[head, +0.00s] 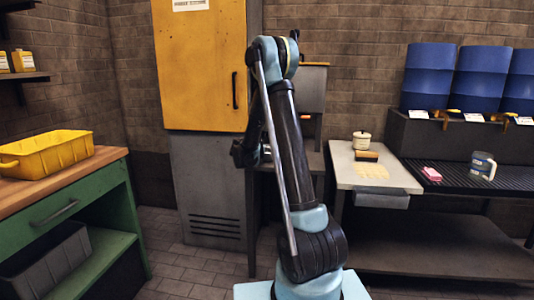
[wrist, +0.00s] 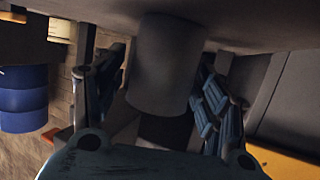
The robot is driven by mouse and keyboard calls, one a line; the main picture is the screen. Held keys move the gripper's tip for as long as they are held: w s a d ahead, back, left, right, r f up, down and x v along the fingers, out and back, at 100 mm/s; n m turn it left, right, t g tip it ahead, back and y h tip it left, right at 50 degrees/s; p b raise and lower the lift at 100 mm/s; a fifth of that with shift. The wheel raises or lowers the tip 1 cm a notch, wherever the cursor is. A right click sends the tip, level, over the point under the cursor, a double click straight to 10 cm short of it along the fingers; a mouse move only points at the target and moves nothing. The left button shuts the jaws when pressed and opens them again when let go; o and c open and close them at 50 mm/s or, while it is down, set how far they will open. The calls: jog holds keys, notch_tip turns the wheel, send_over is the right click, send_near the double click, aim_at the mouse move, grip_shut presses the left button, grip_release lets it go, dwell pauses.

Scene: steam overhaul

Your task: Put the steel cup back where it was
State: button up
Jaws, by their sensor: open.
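In the wrist view a plain grey cylinder, which looks like the steel cup (wrist: 162,75), is between the two fingers of my gripper (wrist: 152,92). The fingers are spread apart, one on each side of the cup. The cup's one end meets a dark flat surface (wrist: 245,22) at the top of this tilted view. I cannot tell if either finger touches the cup. In the head view my gripper (head: 243,153) is mostly hidden behind my arm, near a dark stand (head: 312,163) by the yellow cabinet. The cup cannot be clearly made out there.
A pale side table (head: 350,177) holds a lidded pot (head: 362,140) and a brush-like block (head: 367,156). A mug (head: 483,166) and a pink sponge (head: 432,174) are on the black rack below blue drums (head: 480,80). A yellow tub (head: 45,153) is on the left bench. The yellow cabinet (head: 200,70) stands behind.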

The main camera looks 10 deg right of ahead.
jog(key=shift+a, duration=0.1)
jog(key=v, duration=1.2)
jog(key=s+d+n+g+y, duration=0.25)
jog(key=s+d, duration=0.35)
jog(key=s, duration=0.6)
jog(key=s+d+n+g+y, duration=0.1)
jog(key=s+d+g, duration=0.4)
jog(key=s, duration=0.7)
jog(key=s+a+f+n+y, duration=0.1)
jog(key=s+f+n+y, duration=0.1)
jog(key=s, duration=1)
jog(key=s+a+f+n+g+y, duration=0.1)
jog(key=s+a+f+n+y, duration=0.1)
jog(key=s+f+y, duration=0.2)
jog(key=s+f, duration=0.3)
jog(key=s, duration=0.4)
jog(key=shift+s+a+n, duration=0.2)
jog(key=shift+s+n, duration=0.15)
jog(key=shift+s, duration=0.05)
jog(key=shift+g, duration=0.25)
